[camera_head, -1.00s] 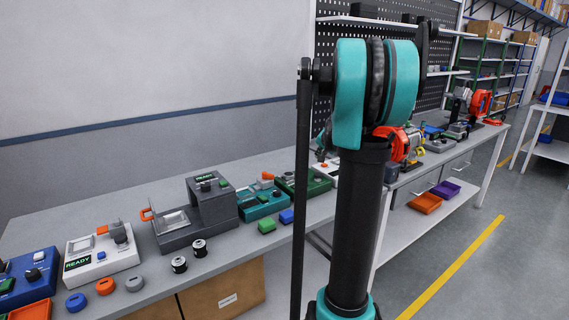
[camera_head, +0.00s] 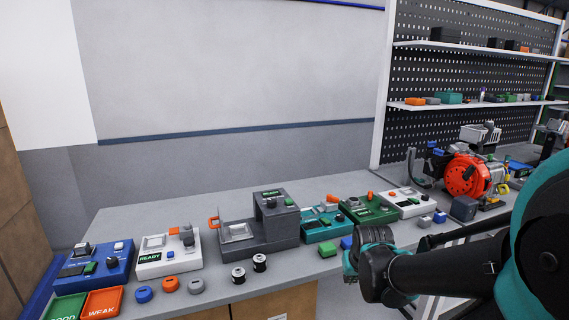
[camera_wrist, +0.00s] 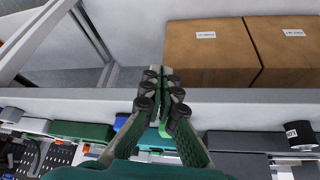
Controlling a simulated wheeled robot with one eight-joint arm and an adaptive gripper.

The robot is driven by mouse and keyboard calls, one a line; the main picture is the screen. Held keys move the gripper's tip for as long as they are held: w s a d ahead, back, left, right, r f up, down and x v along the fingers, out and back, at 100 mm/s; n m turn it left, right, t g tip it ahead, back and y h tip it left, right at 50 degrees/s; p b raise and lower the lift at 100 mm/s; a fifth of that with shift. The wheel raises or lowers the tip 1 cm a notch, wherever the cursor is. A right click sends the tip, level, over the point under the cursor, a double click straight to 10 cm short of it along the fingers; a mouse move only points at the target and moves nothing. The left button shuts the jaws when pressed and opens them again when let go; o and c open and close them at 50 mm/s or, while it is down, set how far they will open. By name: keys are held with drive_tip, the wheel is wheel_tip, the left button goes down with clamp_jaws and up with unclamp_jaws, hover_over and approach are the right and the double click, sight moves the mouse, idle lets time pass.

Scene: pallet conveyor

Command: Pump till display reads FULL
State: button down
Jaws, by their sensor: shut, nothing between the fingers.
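Several small devices with displays stand in a row on the grey workbench. A white one (camera_head: 167,254) and a larger dark grey machine (camera_head: 268,228) with an orange handle show READY on green displays. A teal device (camera_head: 322,225), a green device (camera_head: 367,210) and another white device (camera_head: 408,203) stand to the right; their displays are too small to read. I cannot tell which one is pumped, and I read FULL nowhere. My gripper (camera_wrist: 161,100) is shut and empty in the wrist view, near the bench's front edge, touching no device that I can make out.
The workbench (camera_head: 110,225) has loose pieces along its front: blue, orange and grey round caps (camera_head: 171,284), two dark spools (camera_head: 259,262) and a green block (camera_head: 327,250). Cardboard boxes (camera_wrist: 208,55) sit below. A red reel machine (camera_head: 466,176) stands at the right.

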drive_tip(key=s+f+g, duration=0.1)
drive_tip(key=s+f, duration=0.2)
drive_tip(key=s, duration=0.2)
drive_tip(key=shift+s, duration=0.25)
drive_tip(key=c, duration=2.2)
unclamp_jaws()
